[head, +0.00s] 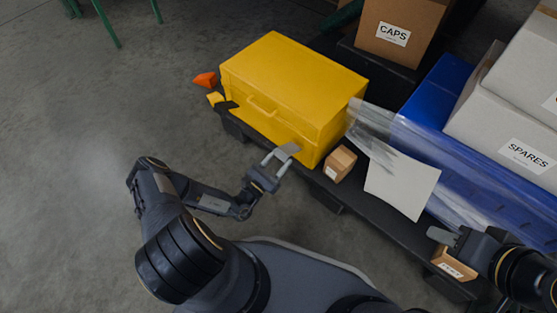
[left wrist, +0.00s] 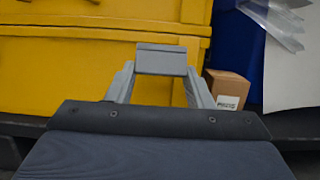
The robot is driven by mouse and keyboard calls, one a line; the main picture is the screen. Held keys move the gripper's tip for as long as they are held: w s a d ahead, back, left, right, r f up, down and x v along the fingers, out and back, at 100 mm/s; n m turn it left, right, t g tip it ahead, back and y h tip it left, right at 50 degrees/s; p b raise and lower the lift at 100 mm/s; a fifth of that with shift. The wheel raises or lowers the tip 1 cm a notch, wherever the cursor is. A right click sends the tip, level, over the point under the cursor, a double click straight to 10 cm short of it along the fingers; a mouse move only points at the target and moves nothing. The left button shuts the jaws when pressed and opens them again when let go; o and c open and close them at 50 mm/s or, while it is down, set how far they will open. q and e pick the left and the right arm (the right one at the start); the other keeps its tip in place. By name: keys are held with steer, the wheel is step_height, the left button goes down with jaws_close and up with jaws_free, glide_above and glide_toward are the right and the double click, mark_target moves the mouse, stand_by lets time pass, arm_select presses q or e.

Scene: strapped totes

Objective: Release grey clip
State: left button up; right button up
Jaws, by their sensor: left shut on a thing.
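A yellow tote (head: 290,90) with a lid and a front handle stands on a dark low platform. The grey clip (head: 288,149) is at the front of the tote near its right end. It also shows in the left wrist view (left wrist: 161,59), against the yellow wall between my fingertips. My left gripper (head: 281,158) is shut on the grey clip. In the left wrist view, my left gripper (left wrist: 161,72) has a finger on each side of the clip. My right gripper (head: 443,236) is at the lower right beside a small box; its jaw opening is unclear.
A small brown box (head: 340,163) stands just right of the tote. A white sheet (head: 401,184) and clear film (head: 375,128) lie beside a blue tote (head: 437,87). Orange (head: 205,79) and yellow pieces sit at the tote's left.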

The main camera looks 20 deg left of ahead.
arm_select(q)
steer(key=o, duration=1.4)
steer(key=shift+w+f, duration=0.15)
steer(key=p+v, duration=0.1)
steer(key=v, duration=0.6)
steer(key=shift+s+a+p, duration=0.1)
steer(key=shift+s+p, duration=0.3)
